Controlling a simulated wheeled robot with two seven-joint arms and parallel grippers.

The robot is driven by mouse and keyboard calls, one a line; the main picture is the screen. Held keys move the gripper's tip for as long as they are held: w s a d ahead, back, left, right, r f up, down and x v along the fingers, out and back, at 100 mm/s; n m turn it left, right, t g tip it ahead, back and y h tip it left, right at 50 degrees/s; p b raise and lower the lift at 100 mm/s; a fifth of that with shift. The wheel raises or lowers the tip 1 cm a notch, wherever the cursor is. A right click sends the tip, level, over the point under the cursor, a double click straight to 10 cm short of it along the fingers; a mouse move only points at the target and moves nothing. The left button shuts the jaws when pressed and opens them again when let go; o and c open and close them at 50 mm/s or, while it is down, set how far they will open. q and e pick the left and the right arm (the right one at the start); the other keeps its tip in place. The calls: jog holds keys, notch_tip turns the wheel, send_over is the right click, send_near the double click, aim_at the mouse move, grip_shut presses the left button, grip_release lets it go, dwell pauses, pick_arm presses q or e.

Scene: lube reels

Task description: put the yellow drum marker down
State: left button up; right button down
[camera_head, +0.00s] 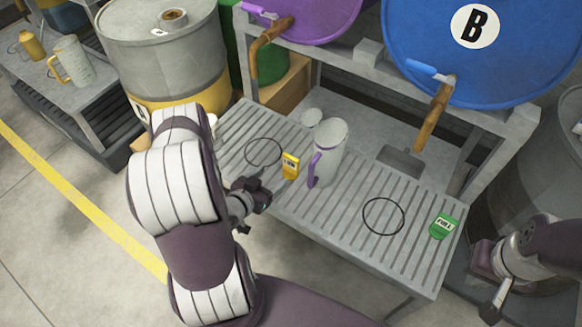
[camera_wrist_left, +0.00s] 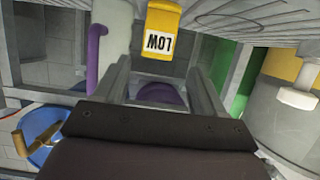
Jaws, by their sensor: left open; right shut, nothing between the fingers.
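The yellow drum marker (camera_head: 290,165) stands on the slatted grey bench top (camera_head: 330,218), between a black ring outline and a white jug. In the left wrist view the marker (camera_wrist_left: 160,30) appears upside down with the word LOW, beyond the fingers. My left gripper (camera_head: 258,184) is open and empty at the bench's front edge, a little left of and nearer than the marker. The left wrist view shows its two fingers apart (camera_wrist_left: 160,78). My right gripper (camera_head: 502,290) is shut and empty at the lower right, off the bench's right end.
The white jug (camera_head: 327,152) with a purple handle stands close right of the marker. Black rings lie on the bench at left (camera_head: 263,153) and right (camera_head: 383,216). A green marker (camera_head: 445,226) is at the right end. A blue drum (camera_head: 430,50) with a tap overhangs the back.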

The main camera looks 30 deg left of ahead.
aim_at(290, 160)
pick_arm(q)
jog(key=shift+t, duration=0.4)
jog(key=b+x, duration=0.1)
jog(key=x, duration=0.3)
jog(key=b+x, duration=0.2)
jog(key=x, duration=0.2)
jog(key=b+x, duration=0.1)
jog(key=x, duration=0.3)
jog(key=shift+w+d+r+b, duration=0.2)
jog(key=shift+w+b, duration=0.1)
jog(key=shift+b, duration=0.1)
jog(key=shift+w+r, duration=0.1)
jog(key=c, duration=0.8)
jog(key=shift+r, duration=0.1)
